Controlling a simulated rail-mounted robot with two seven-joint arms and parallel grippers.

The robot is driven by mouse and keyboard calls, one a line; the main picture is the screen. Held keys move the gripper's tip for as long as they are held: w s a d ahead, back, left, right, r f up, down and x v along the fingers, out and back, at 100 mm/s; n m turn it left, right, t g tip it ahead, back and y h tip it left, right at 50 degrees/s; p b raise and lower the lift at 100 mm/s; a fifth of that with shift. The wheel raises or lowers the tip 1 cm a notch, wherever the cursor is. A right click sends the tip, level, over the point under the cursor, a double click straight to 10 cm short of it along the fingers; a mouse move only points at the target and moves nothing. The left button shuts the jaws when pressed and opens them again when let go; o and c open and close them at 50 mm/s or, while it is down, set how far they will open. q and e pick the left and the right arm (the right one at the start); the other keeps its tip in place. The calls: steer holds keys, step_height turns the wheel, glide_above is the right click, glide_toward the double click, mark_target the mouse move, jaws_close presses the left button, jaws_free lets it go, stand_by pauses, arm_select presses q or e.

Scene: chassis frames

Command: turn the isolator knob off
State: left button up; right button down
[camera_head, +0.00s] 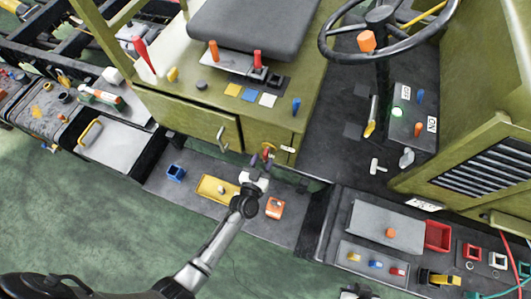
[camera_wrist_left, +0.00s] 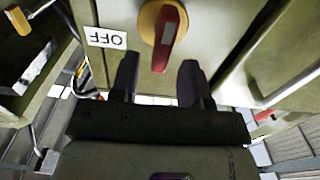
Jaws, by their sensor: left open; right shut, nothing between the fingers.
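The isolator knob is a red handle on a round yellow base, on the green cabinet front (camera_head: 268,152); it also shows in the left wrist view (camera_wrist_left: 168,35). In the wrist view its handle slants down, its tip near the gap between my fingers. A white OFF label (camera_wrist_left: 105,38) is beside the knob, upside down in that view. My left gripper (camera_wrist_left: 159,78) is open, fingers apart just short of the knob; in the head view it is at the cabinet front (camera_head: 262,168). Contact cannot be told. My right gripper (camera_head: 355,293) is barely visible at the bottom edge, shut and empty.
A cabinet door handle (camera_head: 222,138) is left of the knob. Below lie a yellow tray (camera_head: 212,189), a blue socket (camera_head: 176,173) and an orange part (camera_head: 275,208) on the grey step. The seat (camera_head: 255,35) is above; the steering wheel (camera_head: 380,25) is at upper right.

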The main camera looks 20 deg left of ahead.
mark_target(264, 157)
arm_select(q)
steer(key=shift+w, duration=1.65)
steer(key=shift+c, duration=0.4)
jaws_close()
